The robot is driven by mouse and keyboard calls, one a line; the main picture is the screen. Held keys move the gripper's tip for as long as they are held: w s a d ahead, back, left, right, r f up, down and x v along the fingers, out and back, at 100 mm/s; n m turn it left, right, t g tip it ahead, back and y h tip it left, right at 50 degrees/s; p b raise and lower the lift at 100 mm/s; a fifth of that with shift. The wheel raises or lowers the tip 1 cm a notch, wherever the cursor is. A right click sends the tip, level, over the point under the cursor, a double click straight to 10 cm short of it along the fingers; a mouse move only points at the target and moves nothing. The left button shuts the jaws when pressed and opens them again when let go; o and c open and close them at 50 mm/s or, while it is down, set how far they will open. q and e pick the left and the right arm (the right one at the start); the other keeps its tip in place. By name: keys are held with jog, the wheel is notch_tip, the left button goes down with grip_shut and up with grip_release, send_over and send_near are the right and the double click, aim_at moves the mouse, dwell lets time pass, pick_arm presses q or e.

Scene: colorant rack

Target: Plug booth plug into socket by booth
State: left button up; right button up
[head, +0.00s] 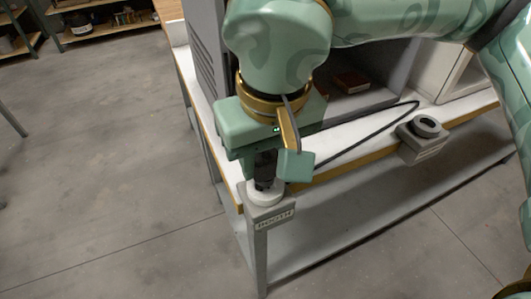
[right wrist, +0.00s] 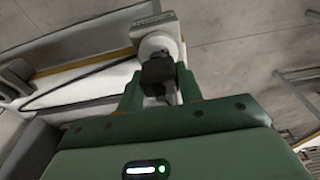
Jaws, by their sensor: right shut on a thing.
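The booth socket (head: 272,216) is a grey box with a white round top and a label that seems to read BOOTH, at the table's near corner. My right gripper (head: 268,178) is directly above it, pointing down, shut on the black booth plug (head: 264,170). In the right wrist view the plug (right wrist: 157,72) sits between the fingers, its far end against or just over the white round face of the socket (right wrist: 158,42). I cannot tell how deep it sits. A black cable (head: 365,136) loops across the table top. My left gripper is not in view.
A second grey socket box (head: 423,143) with a dark round opening sits on the table edge to the right. The grey booth (head: 375,85) stands behind my gripper, with a reddish-brown block (head: 351,82) inside. Open floor (head: 110,170) lies left.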

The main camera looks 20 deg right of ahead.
pick_arm(q)
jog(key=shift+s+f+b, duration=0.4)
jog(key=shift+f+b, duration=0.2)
jog(key=shift+b, duration=0.2)
pick_arm(e)
jog(key=shift+f, duration=1.2)
jog(key=shift+r, duration=0.1)
jog(key=o, duration=1)
jog(key=shift+o, duration=0.2)
pick_arm(q)
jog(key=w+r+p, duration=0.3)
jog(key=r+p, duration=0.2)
jog(key=p, duration=0.1)
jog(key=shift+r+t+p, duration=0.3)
jog(key=shift+p, duration=0.05)
pick_arm(e)
notch_tip(320, 180, up, 16)
jog(key=s, duration=0.2)
jog(key=shift+s, duration=0.2)
